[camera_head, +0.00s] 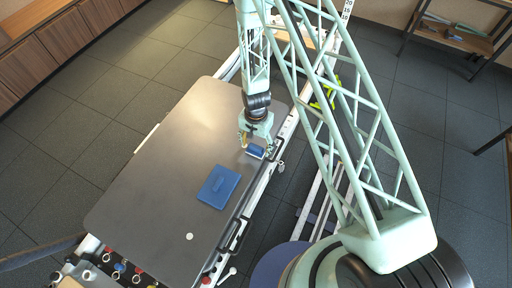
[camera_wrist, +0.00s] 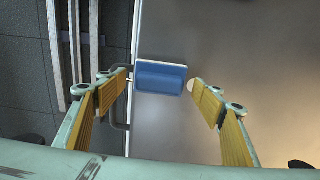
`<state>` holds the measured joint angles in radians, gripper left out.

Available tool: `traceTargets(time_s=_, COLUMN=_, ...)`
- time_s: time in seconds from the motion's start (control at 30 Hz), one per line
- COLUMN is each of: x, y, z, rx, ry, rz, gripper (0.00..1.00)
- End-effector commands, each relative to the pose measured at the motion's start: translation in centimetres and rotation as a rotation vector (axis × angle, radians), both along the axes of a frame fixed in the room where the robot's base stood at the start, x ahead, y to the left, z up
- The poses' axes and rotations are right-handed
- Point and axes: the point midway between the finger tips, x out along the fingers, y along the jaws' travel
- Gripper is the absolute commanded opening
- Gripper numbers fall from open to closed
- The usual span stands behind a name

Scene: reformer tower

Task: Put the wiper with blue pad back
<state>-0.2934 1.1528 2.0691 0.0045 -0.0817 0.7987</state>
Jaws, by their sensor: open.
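The wiper with blue pad (camera_wrist: 160,78) lies at the table's edge. In the wrist view it shows as a small blue block with a pale rim, just ahead of and between my two fingertips. In the head view the wiper (camera_head: 255,152) is right below my gripper (camera_head: 256,142). My gripper (camera_wrist: 161,82) is open, with yellow-padded fingers on either side. Whether a finger touches the wiper I cannot tell. A flat blue plate (camera_head: 218,187) with a darker blue mark or raised part in its middle lies on the grey tabletop (camera_head: 165,165).
A small white disc (camera_head: 189,236) lies on the tabletop near the front. A rail with handles (camera_head: 240,232) runs along the table's right side. Coloured knobs (camera_head: 119,267) line the near end. Most of the tabletop is bare.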

Motion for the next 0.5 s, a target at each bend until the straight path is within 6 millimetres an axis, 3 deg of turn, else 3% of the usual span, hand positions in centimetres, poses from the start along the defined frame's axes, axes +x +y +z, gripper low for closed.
traceTargets(time_s=0.5, x=0.1, y=0.0, z=5.5, rx=0.000, ry=-0.001, rz=0.000, gripper=0.62)
